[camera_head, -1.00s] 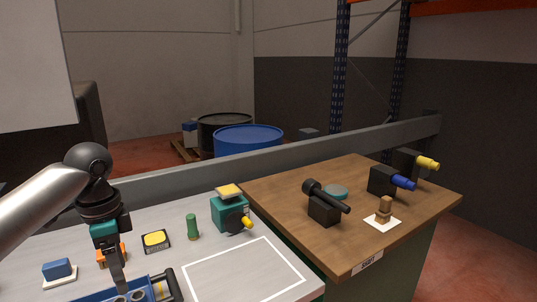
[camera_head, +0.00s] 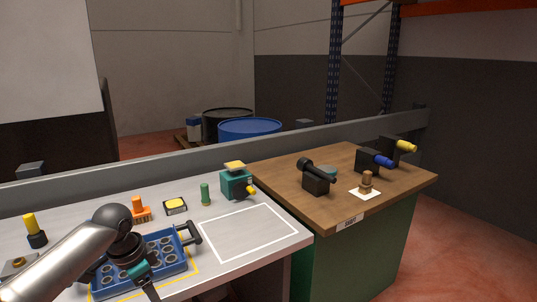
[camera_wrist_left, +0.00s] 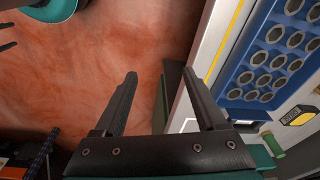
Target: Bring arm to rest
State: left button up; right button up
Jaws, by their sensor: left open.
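My left arm comes in from the left in the head view, low over the light worktop. Its gripper (camera_head: 150,287) is near the front edge of the worktop, in front of the blue crate (camera_head: 182,265). In the left wrist view the gripper (camera_wrist_left: 161,75) has its two dark fingers spread apart with nothing between them. The fingers show against the red floor beside the worktop edge. The blue crate with round sockets (camera_wrist_left: 233,82) is to their right there. My right gripper is not in view.
An orange part (camera_head: 138,210), a yellow-topped block (camera_head: 175,206), a green cylinder (camera_head: 205,194) and a teal device (camera_head: 236,184) stand behind the crate. A white-outlined area (camera_head: 248,232) is bare. A wooden-topped bench (camera_head: 290,185) with several fixtures stands right.

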pick_arm(q)
notch_tip(320, 180, down, 17)
jog(key=s+n, duration=0.3)
jog(key=s+d+f+n+b, duration=0.1)
jog(key=s+f, duration=0.4)
jog(key=f, duration=0.3)
jog(key=s+f+n+b, duration=0.1)
jog(key=s+f, duration=0.5)
jog(key=f, duration=0.1)
jog(key=s+d+f, duration=0.2)
jog(key=s+f, duration=0.2)
jog(key=s, duration=0.6)
jog(key=s+d+f+n, duration=0.1)
jog(key=s+f, duration=0.4)
jog(key=s, duration=0.5)
jog(key=s+d+f+y, duration=0.1)
jog(key=s+f, duration=0.3)
jog(key=s, duration=0.7)
jog(key=shift+d+f+g, duration=0.3)
jog(key=shift+d+f, duration=0.05)
jog(key=shift+d, duration=0.55)
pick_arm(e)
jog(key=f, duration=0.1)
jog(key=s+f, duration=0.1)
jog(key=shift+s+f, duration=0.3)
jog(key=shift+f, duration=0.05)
